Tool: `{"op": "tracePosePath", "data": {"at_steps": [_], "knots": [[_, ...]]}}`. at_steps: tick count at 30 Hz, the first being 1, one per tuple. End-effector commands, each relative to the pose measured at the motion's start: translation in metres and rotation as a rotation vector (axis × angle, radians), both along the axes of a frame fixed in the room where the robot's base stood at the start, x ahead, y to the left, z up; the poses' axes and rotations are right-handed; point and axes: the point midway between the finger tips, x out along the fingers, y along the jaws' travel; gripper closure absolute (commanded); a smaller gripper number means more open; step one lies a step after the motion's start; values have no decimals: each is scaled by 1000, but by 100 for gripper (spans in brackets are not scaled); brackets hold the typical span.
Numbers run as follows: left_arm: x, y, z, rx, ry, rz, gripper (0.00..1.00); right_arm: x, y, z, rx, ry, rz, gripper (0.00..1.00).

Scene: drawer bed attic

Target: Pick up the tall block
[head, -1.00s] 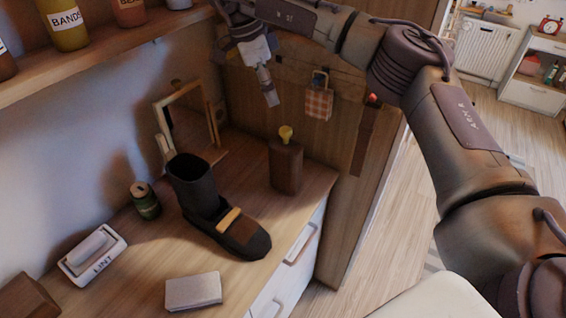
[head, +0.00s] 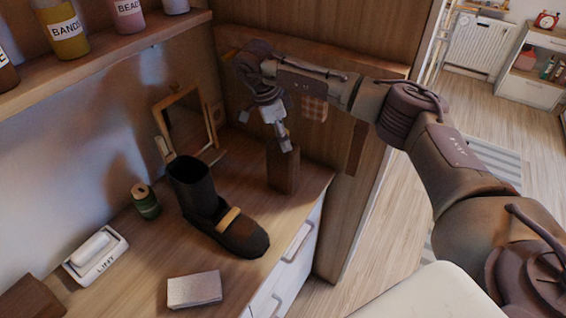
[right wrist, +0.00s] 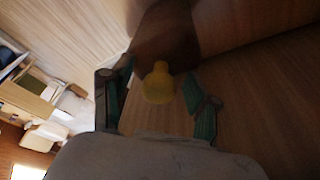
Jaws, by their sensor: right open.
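The tall block (head: 283,172) is dark brown and stands upright at the right end of the wooden counter. Its yellow knob shows in the right wrist view (right wrist: 158,82), with the brown body (right wrist: 168,32) beyond it. My right gripper (head: 284,142) is just above the block and hides its top in the head view. In the right wrist view its green-padded fingers (right wrist: 160,98) are open, one on each side of the knob. I cannot tell whether they touch it. My left gripper is not in view.
A black boot (head: 205,205) stands left of the block, with a framed mirror (head: 187,125) behind. A green can (head: 145,201), a lint box (head: 96,255) and a grey box (head: 194,290) are farther left. A wooden panel (head: 335,185) rises close on the right.

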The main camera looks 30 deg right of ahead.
Motion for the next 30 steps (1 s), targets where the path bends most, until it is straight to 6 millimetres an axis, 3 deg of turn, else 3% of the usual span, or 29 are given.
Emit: {"op": "tracePosePath", "data": {"at_steps": [7, 17, 30], "knots": [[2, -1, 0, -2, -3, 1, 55, 0, 0, -1, 1, -2, 1, 43], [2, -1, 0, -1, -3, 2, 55, 0, 0, -2, 1, -1, 1, 98], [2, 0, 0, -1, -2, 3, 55, 0, 0, -2, 0, 0, 1, 100]]}}
